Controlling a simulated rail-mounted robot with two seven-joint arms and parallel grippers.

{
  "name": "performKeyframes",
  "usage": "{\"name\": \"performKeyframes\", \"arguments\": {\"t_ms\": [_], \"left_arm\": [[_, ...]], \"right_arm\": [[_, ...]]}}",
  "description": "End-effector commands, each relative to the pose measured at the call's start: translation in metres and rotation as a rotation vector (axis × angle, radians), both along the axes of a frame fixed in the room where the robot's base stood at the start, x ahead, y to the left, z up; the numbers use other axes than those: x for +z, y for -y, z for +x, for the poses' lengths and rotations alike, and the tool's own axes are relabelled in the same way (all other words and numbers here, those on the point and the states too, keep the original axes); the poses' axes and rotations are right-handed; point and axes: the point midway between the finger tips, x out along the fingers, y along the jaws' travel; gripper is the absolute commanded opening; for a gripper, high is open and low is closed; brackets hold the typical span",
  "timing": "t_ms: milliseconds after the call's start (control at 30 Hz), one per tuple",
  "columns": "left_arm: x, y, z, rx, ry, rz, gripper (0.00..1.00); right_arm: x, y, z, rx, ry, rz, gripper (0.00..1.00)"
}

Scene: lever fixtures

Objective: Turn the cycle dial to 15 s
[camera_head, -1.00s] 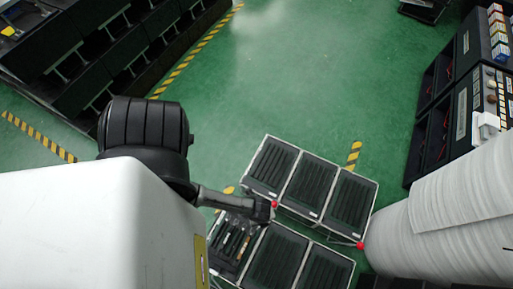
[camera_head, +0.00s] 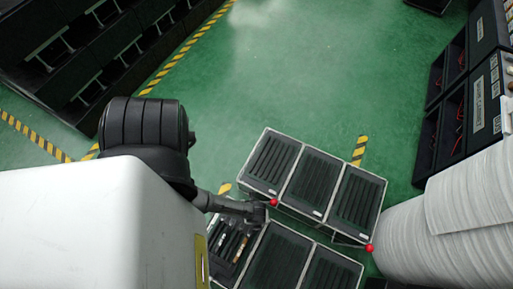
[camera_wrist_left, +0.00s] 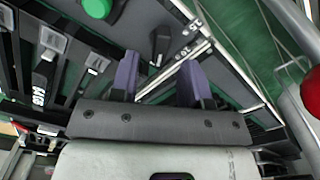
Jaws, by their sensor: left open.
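My left gripper shows in the left wrist view (camera_wrist_left: 160,72), its two purple-grey fingers apart with nothing clearly held between them. Just beyond the fingertips is a dark elongated knob (camera_wrist_left: 160,45) on a panel. In the head view my left gripper (camera_head: 256,212) is over the left end of the panel (camera_head: 235,243), and the dial cannot be made out there. My right gripper is not in view.
A green button (camera_wrist_left: 97,8) and several grey switches are left of the knob. A red lever ball (camera_head: 272,202) is close to the left gripper; another (camera_head: 369,248) is farther right. Ribbed black boxes (camera_head: 312,182) stand behind. Green floor (camera_head: 290,80) is open beyond.

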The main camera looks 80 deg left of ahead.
Motion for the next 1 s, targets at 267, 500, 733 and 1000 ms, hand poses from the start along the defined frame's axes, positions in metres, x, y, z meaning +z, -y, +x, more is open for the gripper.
{"name": "performKeyframes", "arguments": {"t_ms": [267, 500, 733, 1000], "left_arm": [[-0.024, 0.0, 0.0, 0.001, -0.001, -0.001, 0.43], [-0.026, 0.0, 0.0, 0.001, 0.0, 0.0, 0.43], [-0.026, 0.0, 0.0, 0.001, 0.0, -0.001, 0.38], [-0.026, 0.0, 0.0, 0.001, 0.0, 0.0, 0.12]], "right_arm": [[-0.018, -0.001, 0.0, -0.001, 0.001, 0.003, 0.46], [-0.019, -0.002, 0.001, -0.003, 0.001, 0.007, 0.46], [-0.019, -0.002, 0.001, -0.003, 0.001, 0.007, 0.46], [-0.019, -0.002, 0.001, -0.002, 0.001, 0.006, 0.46]]}}
